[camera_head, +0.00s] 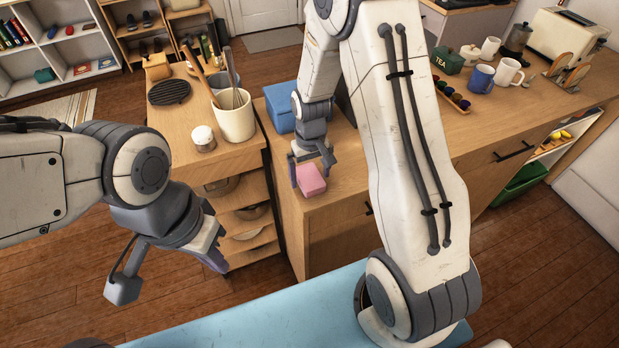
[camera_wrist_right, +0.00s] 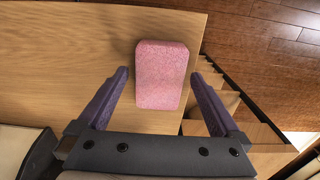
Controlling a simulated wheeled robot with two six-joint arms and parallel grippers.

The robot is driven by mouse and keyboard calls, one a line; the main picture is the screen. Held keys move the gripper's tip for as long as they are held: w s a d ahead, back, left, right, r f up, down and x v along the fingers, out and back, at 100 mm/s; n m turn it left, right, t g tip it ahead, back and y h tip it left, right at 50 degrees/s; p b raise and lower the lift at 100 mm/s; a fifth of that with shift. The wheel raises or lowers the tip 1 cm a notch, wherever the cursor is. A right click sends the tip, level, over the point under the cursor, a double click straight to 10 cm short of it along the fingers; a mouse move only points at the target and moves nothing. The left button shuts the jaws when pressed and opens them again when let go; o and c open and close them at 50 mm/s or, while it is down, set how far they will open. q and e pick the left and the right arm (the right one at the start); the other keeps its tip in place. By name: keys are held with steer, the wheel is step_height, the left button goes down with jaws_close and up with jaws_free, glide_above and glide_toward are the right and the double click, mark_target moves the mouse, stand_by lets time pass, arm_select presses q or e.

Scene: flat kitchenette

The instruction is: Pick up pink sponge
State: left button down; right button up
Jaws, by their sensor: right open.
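The pink sponge (camera_head: 311,180) lies on the wooden counter near its front left corner. In the right wrist view the pink sponge (camera_wrist_right: 161,73) is at the upper middle, near the counter's edge. My right gripper (camera_head: 312,178) is over the sponge and open. In the right wrist view the right gripper's fingers (camera_wrist_right: 163,88) are apart, one on each side of the sponge's near part, with gaps visible. My left gripper (camera_head: 172,280) hangs open and empty at the lower left, over the floor, away from the counter.
A blue box (camera_head: 281,108) stands behind my right gripper. A cream utensil crock (camera_head: 234,116) and a small jar (camera_head: 203,138) stand on the counter to the left. Mugs (camera_head: 480,78) and a toaster (camera_head: 559,42) stand at the back right. A light blue surface (camera_head: 270,312) lies in front.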

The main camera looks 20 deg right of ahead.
mark_target(315, 178)
steer(key=c, duration=1.2)
steer(key=shift+c, duration=0.2)
steer(key=shift+w+r, duration=0.1)
steer(key=shift+r, duration=0.4)
steer(key=r, duration=0.1)
steer(key=r+b, duration=0.1)
steer(key=d+r, duration=0.1)
steer(key=shift+s+r, duration=0.3)
steer(key=shift+r, duration=0.05)
steer(key=s+d+r+b, duration=0.2)
steer(key=s+d+r, duration=0.3)
steer(key=d, duration=0.4)
steer(key=shift+s+r, duration=0.25)
steer(key=shift+r, duration=0.45)
